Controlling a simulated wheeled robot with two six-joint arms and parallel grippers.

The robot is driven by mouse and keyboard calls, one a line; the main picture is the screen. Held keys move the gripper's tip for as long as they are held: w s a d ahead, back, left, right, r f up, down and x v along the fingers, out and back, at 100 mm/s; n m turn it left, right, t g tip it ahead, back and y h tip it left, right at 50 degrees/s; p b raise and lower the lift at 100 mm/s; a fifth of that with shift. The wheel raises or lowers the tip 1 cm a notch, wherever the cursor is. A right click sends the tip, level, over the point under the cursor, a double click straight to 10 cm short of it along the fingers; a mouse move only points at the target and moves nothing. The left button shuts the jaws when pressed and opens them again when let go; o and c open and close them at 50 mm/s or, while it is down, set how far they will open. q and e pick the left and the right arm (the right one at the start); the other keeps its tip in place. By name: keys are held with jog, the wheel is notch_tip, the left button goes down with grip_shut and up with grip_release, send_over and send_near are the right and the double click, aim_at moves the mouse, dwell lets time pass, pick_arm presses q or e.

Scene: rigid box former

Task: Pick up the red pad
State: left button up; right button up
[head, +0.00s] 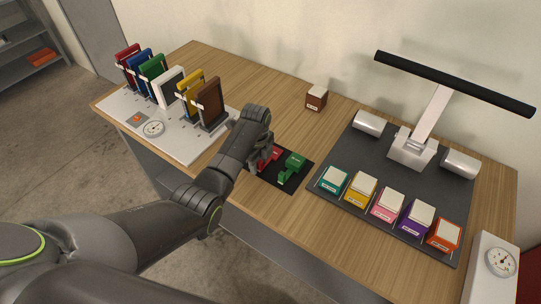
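Two red things could be the red pad, and I cannot tell which is meant. One is a small red piece (267,157) on the black mat (268,179), partly hidden by my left gripper. The other is a red upright panel (127,54) at the far left end of a row on the white board. My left gripper (266,150) is over the back of the mat, right at the small red piece. Its fingers are mostly hidden behind the wrist, so I cannot see whether they touch or hold it. My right gripper is out of view.
A green piece (292,167) lies beside the red one. Several coloured panels stand on the white board (190,150). A dark plate (345,151) carries several white-topped blocks and a T-shaped post (425,123). A brown block (316,98) stands behind. Bare wood surrounds the mat.

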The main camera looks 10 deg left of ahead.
pick_arm(q)
grip_shut()
jog(key=shift+r, duration=0.1)
